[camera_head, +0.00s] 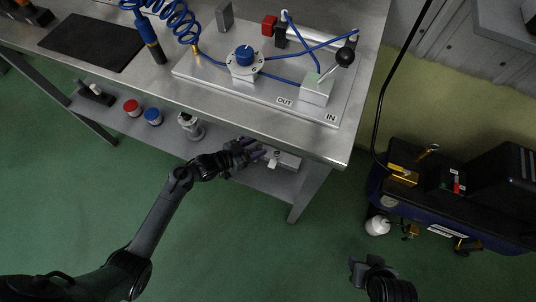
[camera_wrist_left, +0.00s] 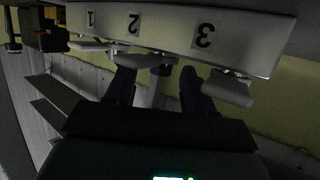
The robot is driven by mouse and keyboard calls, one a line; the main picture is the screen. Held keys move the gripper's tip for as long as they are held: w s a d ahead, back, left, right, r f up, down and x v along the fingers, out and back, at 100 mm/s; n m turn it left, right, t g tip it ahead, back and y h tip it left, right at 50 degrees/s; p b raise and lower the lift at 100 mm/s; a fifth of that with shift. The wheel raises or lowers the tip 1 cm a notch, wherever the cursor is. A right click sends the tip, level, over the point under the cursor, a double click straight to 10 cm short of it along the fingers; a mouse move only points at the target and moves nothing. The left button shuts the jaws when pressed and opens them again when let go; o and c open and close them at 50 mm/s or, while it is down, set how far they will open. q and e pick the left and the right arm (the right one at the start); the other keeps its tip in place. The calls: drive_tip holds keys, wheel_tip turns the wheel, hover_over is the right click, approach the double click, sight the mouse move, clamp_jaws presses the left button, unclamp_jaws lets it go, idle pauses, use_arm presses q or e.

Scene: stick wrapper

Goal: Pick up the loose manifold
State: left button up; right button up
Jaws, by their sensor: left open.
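The loose manifold (camera_head: 286,159) is a pale grey block on the lower shelf under the bench, partly hidden by my left gripper (camera_head: 258,150). In the left wrist view the manifold (camera_wrist_left: 172,30) fills the top, with labels 1, 2 and 3 and light handles along one edge. My left gripper (camera_wrist_left: 157,82) is open there, its dark fingers apart, one on each side of the middle handle near label 2. I cannot tell whether they touch it. My right gripper (camera_head: 366,268) shows dark at the bottom right of the head view, away from the manifold; its jaws are unclear.
The bench top (camera_head: 150,84) overhangs the lower shelf (camera_head: 225,165). A red-capped jar (camera_head: 132,106), a blue-capped jar (camera_head: 153,116) and a metal fitting (camera_head: 191,126) stand on that shelf. A compressor (camera_head: 455,205) stands at right.

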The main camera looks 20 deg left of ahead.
use_arm(q)
drive_tip(key=shift+a, duration=0.1)
drive_tip(key=shift+c, duration=1.1)
clamp_jaws()
drive_tip(key=shift+r, duration=0.15)
idle(0.3)
